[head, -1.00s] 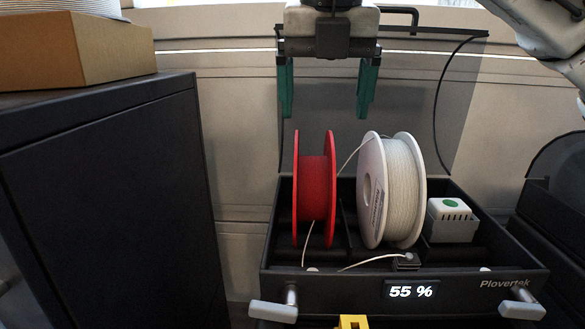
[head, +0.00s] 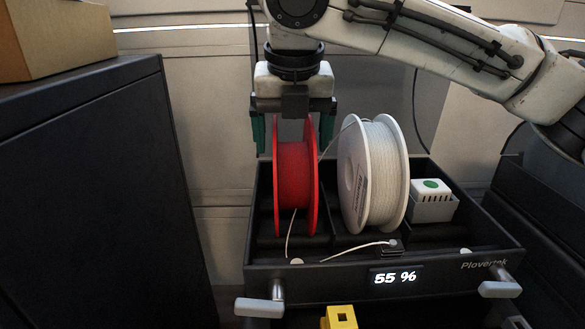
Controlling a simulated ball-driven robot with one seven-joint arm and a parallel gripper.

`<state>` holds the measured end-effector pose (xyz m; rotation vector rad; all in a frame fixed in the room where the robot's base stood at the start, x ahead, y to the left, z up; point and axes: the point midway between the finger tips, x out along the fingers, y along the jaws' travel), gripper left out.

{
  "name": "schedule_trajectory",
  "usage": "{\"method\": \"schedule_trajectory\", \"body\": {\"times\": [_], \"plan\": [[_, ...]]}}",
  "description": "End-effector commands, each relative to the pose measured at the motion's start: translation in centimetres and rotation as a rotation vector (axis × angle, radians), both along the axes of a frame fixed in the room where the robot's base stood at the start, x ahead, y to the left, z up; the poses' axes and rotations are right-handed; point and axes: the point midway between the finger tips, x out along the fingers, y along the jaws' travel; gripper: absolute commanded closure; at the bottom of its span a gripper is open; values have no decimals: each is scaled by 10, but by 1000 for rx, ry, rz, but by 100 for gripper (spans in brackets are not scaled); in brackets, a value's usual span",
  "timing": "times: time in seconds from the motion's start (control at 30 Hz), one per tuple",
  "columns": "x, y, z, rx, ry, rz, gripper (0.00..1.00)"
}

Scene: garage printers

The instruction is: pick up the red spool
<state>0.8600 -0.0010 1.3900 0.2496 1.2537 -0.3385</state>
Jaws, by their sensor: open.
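The red spool (head: 294,175) stands upright in the left part of an open black box (head: 349,273). A thin pale filament runs near it. My gripper (head: 292,137) points down just above and behind the spool's top. Its green fingers are apart, one to the left of the spool and one to the right. I cannot tell whether the fingers touch the spool.
A white spool (head: 385,175) stands close to the right of the red one. A small white vented box (head: 432,201) with a green dot sits further right. A dark cabinet (head: 85,190) with a cardboard box (head: 62,38) on top is at left. A yellow part (head: 341,317) is in front.

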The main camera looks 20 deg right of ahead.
Motion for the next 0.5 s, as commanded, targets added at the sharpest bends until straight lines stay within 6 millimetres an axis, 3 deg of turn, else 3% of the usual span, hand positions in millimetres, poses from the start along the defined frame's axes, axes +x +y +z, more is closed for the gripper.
{"method": "schedule_trajectory", "body": {"times": [0.13, 0.37, 0.5], "plan": [[3, -1, -12, 1, 1, 0, 11], [3, -1, -13, 1, 0, 0, 11], [3, -1, -13, 1, 0, 0, 23]]}}
